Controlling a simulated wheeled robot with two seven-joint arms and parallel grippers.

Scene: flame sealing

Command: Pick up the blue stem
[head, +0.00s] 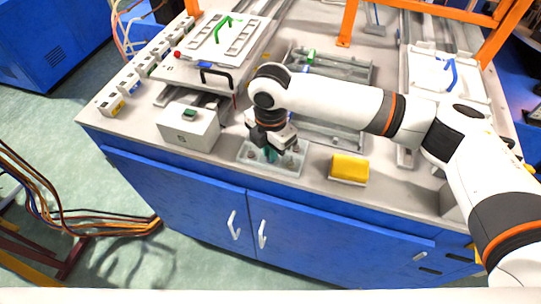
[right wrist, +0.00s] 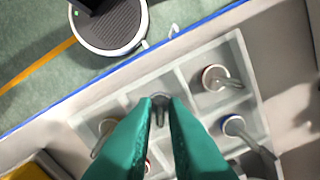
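My right gripper (head: 270,150) points down over a clear, divided tray (head: 287,170) near the bench's front edge. In the right wrist view its two teal fingers (right wrist: 161,103) stand close on both sides of a thin grey metal stem (right wrist: 160,115). I cannot tell whether they press on it, and the fingers hide its base and any colour. A stem with a blue ring (right wrist: 233,125) stands in a compartment to the right of the fingers. A stem with a reddish ring (right wrist: 213,77) stands in another, up and to the right. My left gripper is not in view.
A yellow block (head: 349,168) lies right of the tray and a white box (head: 188,126) stands to its left. A blue curved piece (head: 449,75) lies on a white plate at the back right. A green curved piece (head: 223,28) lies at the back left.

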